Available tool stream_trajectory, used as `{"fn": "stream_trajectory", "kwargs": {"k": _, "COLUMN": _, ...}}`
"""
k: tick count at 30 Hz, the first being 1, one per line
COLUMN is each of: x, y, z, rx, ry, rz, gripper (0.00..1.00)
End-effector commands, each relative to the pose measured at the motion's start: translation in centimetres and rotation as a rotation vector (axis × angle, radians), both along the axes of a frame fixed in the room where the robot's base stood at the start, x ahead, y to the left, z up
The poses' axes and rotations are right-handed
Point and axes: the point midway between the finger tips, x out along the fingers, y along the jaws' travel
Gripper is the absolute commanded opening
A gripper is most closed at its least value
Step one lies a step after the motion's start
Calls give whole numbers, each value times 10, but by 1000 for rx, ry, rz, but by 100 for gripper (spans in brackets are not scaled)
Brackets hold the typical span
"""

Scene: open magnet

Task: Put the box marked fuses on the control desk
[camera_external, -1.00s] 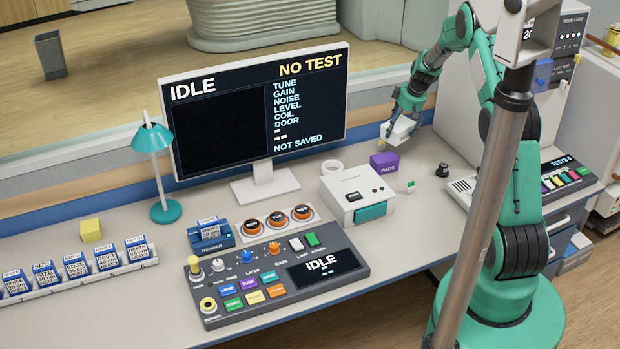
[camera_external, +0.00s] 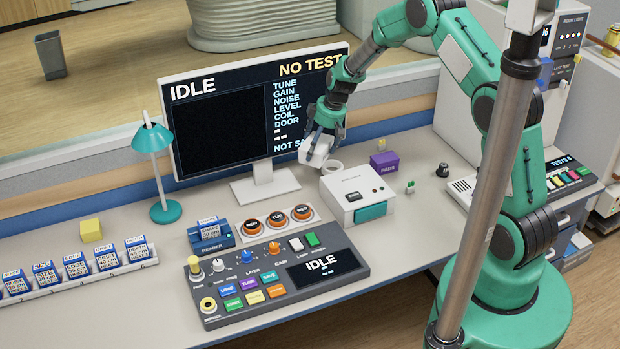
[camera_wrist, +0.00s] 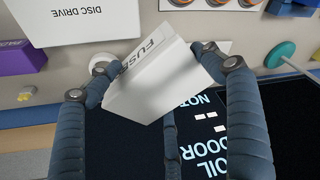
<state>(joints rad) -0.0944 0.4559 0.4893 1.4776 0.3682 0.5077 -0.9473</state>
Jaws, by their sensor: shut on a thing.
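The white box marked fuses (camera_wrist: 165,75) is between my gripper's fingers in the wrist view, tilted, with part of its lettering showing. It also shows in the external view (camera_external: 318,153), held above the desk in front of the monitor's lower right part. My gripper (camera_external: 322,142) is shut on it; the fingers grip it from both sides in the wrist view (camera_wrist: 160,82). The control desk (camera_external: 420,215) is the long pale surface beneath, with the box apart from it.
The monitor (camera_external: 225,115) stands close behind the box. The white disc drive (camera_external: 345,188), a white ring (camera_external: 332,167) and a purple pads box (camera_external: 384,162) are near it. The console (camera_external: 225,298) and round buttons (camera_external: 277,217) lie in front. Bare desk shows left of the reader (camera_external: 212,237).

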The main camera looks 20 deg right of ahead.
Motion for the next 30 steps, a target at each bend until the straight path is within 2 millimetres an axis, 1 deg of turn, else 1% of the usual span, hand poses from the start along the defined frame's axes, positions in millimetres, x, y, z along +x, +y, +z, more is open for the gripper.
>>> {"fn": "stream_trajectory", "kwargs": {"k": 1, "x": -1, "y": 22, "z": -4, "rx": 1, "ry": -1, "rz": 23, "gripper": 48}}
{"fn": "stream_trajectory", "kwargs": {"k": 5, "x": -5, "y": 72, "z": -10, "rx": 0, "ry": 0, "rz": 75, "gripper": 48}}
{"fn": "stream_trajectory", "kwargs": {"k": 6, "x": -6, "y": 87, "z": -11, "rx": 0, "ry": 0, "rz": 90, "gripper": 48}}
{"fn": "stream_trajectory", "kwargs": {"k": 8, "x": -9, "y": 110, "z": -14, "rx": -1, "ry": -1, "rz": 113, "gripper": 48}}
{"fn": "stream_trajectory", "kwargs": {"k": 9, "x": -11, "y": 125, "z": -15, "rx": -1, "ry": -1, "rz": 129, "gripper": 48}}
{"fn": "stream_trajectory", "kwargs": {"k": 11, "x": -14, "y": 149, "z": -18, "rx": -1, "ry": -1, "rz": 152, "gripper": 48}}
{"fn": "stream_trajectory", "kwargs": {"k": 12, "x": -17, "y": 164, "z": -20, "rx": 0, "ry": 0, "rz": 166, "gripper": 48}}
{"fn": "stream_trajectory", "kwargs": {"k": 14, "x": -20, "y": 187, "z": -23, "rx": 0, "ry": 0, "rz": 189, "gripper": 48}}
{"fn": "stream_trajectory", "kwargs": {"k": 15, "x": -23, "y": 203, "z": -25, "rx": -1, "ry": -1, "rz": 205, "gripper": 48}}
{"fn": "stream_trajectory", "kwargs": {"k": 17, "x": -28, "y": 227, "z": -28, "rx": -1, "ry": -1, "rz": 227, "gripper": 48}}
{"fn": "stream_trajectory", "kwargs": {"k": 24, "x": -49, "y": 322, "z": -39, "rx": -2, "ry": 0, "rz": 312, "gripper": 48}}
{"fn": "stream_trajectory", "kwargs": {"k": 26, "x": -55, "y": 346, "z": -41, "rx": -1, "ry": -1, "rz": 333, "gripper": 48}}
{"fn": "stream_trajectory", "kwargs": {"k": 27, "x": -60, "y": 362, "z": -42, "rx": -1, "ry": -1, "rz": 348, "gripper": 48}}
{"fn": "stream_trajectory", "kwargs": {"k": 29, "x": -68, "y": 385, "z": -45, "rx": -1, "ry": 0, "rz": 368, "gripper": 48}}
{"fn": "stream_trajectory", "kwargs": {"k": 30, "x": -73, "y": 401, "z": -46, "rx": -1, "ry": -1, "rz": 382, "gripper": 48}}
